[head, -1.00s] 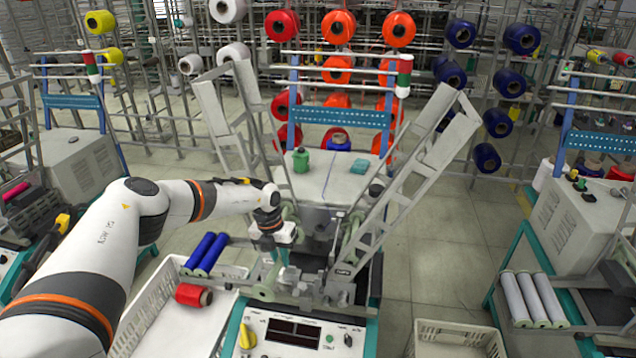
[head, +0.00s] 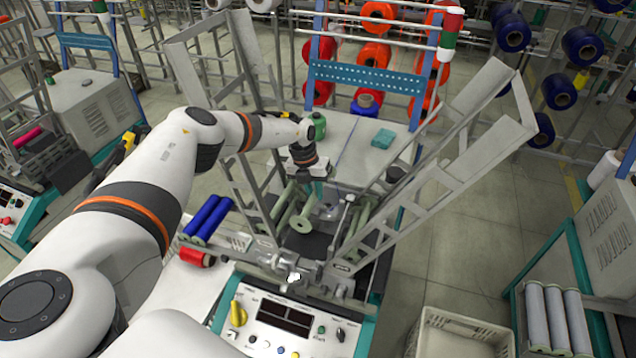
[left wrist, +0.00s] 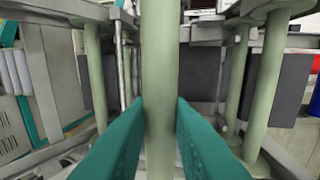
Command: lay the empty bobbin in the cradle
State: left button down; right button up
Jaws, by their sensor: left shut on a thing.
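My left gripper (head: 315,190) is over the middle of the winding machine, between its two raised grey frames. In the left wrist view its teal fingers (left wrist: 160,120) are shut on the pale green shaft of the empty bobbin (left wrist: 160,60). In the head view a pale green flange and shaft, which look like this bobbin (head: 303,222), show just below the gripper. The cradle cannot be clearly told apart from the machine's metal brackets. Whether the bobbin touches the machine cannot be told. My right gripper is not in view.
Other pale green shafts (left wrist: 264,90) stand on both sides of the held one. The control panel (head: 285,325) is in front. Blue bobbins (head: 206,220) and a red one (head: 195,257) lie at left. An empty-looking crate (head: 462,335) stands at right.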

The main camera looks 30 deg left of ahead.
pick_arm(q)
jog(key=x, duration=0.2)
jog(key=a+x, duration=0.1)
jog(key=x, duration=0.1)
jog(key=shift+w+d+f, duration=0.15)
jog(key=shift+f, duration=0.3)
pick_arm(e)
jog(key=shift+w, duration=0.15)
pick_arm(q)
jog(key=shift+w+f, duration=0.1)
jog(key=shift+w, duration=0.05)
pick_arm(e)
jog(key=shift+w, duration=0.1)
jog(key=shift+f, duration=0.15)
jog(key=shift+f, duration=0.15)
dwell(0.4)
pick_arm(q)
jog(key=shift+a+b+x, duration=0.2)
jog(key=shift+b+x, duration=0.8)
jog(key=shift+a+b+x, duration=0.2)
jog(key=shift+b+x, duration=0.75)
jog(key=shift+b, duration=0.1)
jog(key=shift+a+b+x, duration=0.2)
jog(key=shift+b+x, duration=0.8)
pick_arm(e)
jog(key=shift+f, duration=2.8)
pick_arm(q)
jog(key=shift+f, duration=0.2)
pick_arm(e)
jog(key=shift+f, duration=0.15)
